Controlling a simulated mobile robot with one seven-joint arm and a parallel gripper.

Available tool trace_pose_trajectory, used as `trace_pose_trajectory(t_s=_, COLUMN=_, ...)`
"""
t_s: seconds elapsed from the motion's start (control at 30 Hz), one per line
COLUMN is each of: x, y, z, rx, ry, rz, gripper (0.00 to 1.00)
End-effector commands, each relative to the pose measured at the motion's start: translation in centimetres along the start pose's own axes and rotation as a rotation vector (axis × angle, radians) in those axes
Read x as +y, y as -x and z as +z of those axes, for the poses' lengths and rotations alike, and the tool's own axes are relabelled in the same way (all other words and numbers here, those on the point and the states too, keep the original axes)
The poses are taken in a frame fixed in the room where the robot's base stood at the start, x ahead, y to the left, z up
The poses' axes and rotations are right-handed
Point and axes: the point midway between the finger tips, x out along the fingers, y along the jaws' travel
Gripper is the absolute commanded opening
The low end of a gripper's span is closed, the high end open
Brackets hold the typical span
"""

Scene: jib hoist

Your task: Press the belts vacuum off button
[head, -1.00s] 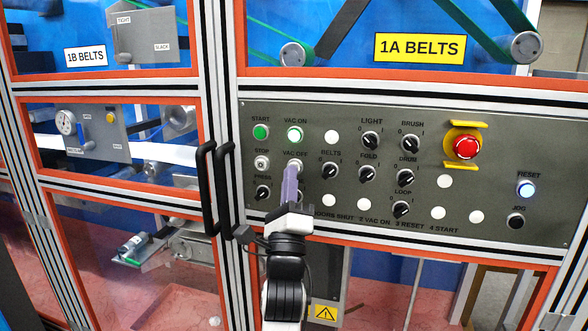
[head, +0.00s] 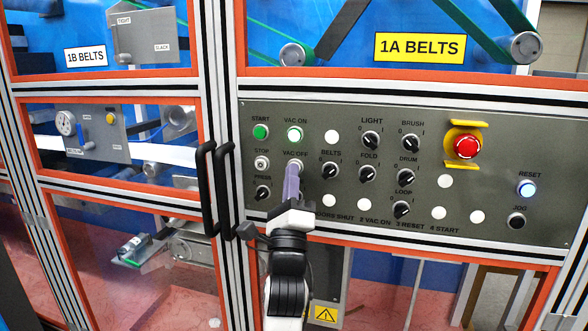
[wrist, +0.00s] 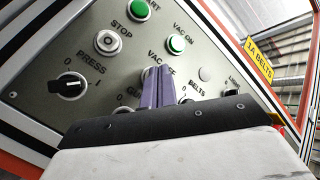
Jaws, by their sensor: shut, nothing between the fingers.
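The VAC OFF button (head: 295,165) is a pale round button under its label on the grey control panel (head: 480,120). My gripper (head: 293,172) is shut and empty, its purple fingers pointing at the panel with the tips at the button. The fingers cover most of the button, so I cannot tell whether they touch it or press it in. In the wrist view, my gripper's fingertips (wrist: 158,72) stand over the VAC OFF label and hide the button. The VAC ON button (head: 295,134) above is green and looks lit.
The green START button (head: 261,132) and pale STOP button (head: 261,162) are close at left. The BELTS knob (head: 330,170) is close at right. A red emergency button (head: 467,146) is farther right. Black door handles (head: 223,190) stand out left of the panel.

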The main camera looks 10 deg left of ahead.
Motion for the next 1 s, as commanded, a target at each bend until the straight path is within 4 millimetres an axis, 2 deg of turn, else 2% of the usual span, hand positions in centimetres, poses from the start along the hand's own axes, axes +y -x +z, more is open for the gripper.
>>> trace_pose_trajectory(t_s=0.63, x=0.2, y=-0.2, z=-0.2, rx=0.001, ry=0.000, rz=0.000, gripper=0.00)
trace_pose_trajectory(t_s=1.0, x=-0.5, y=0.9, z=0.6, rx=0.000, ry=0.000, rz=0.000, gripper=0.00)
